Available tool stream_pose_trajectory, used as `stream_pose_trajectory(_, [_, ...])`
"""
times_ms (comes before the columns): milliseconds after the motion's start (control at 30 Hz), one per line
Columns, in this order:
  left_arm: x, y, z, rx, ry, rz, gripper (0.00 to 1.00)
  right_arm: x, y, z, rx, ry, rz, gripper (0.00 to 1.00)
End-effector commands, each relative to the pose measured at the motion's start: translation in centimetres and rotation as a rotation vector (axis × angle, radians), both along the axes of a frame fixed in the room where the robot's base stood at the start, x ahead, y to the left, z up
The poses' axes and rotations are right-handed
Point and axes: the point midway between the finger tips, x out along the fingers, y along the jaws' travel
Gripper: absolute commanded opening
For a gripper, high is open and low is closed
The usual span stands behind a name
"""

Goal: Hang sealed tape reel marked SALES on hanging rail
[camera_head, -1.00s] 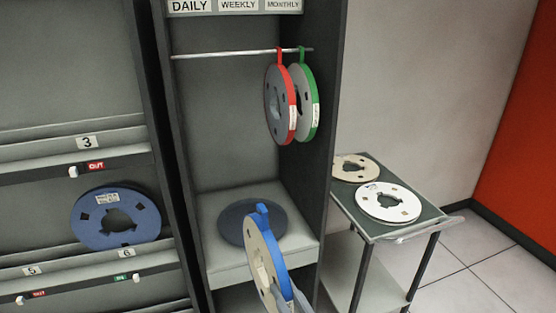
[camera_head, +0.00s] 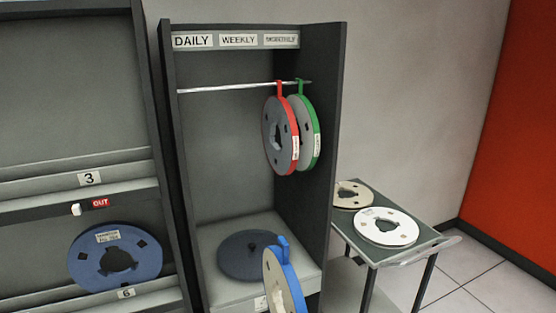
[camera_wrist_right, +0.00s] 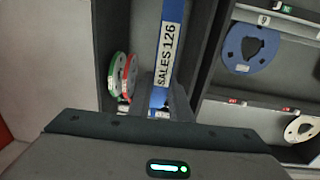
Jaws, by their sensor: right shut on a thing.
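The tape reel marked SALES (camera_head: 281,283) has a blue band with a hook tab on top and shows low in front of the cabinet in the head view. Its blue edge with the label SALES 126 (camera_wrist_right: 167,50) fills the middle of the right wrist view. My right gripper (camera_wrist_right: 162,100) is shut on it there; in the head view this gripper is out of the picture below. The hanging rail (camera_head: 235,88) is a thin bar across the cabinet under the DAILY, WEEKLY and MONTHLY signs. The reel is well below the rail, apart from it. My left gripper is in neither view.
A red reel (camera_head: 280,135) and a green reel (camera_head: 309,130) hang at the rail's right end. The rail's left and middle are free. A dark disc (camera_head: 245,256) lies on the cabinet shelf. A cart (camera_head: 428,238) with two reels stands right; a blue reel (camera_head: 90,268) sits left.

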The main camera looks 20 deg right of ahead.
Motion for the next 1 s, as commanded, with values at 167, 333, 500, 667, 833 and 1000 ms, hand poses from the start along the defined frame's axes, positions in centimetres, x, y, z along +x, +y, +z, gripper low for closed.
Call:
stream_pose_trajectory(167, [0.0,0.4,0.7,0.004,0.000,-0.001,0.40,0.8,0.0,1.0,0.001,-0.010,0.005,0.00])
stream_pose_trajectory(333, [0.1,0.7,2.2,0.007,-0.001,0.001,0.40,3.0,0.1,2.8,0.004,-0.014,0.019,0.00])
stream_pose_trajectory(500, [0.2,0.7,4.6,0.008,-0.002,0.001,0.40,6.8,0.1,5.8,0.008,-0.018,0.038,0.00])
stream_pose_trajectory(667, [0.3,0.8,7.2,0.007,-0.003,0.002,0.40,11.2,-0.2,9.6,0.008,-0.020,0.055,0.00])
stream_pose_trajectory(833, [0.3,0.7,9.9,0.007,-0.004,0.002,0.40,16.0,-0.8,14.4,0.006,-0.020,0.066,0.00])
stream_pose_trajectory(1000, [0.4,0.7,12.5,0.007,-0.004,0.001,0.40,20.5,-1.8,19.8,0.001,-0.020,0.067,0.00])
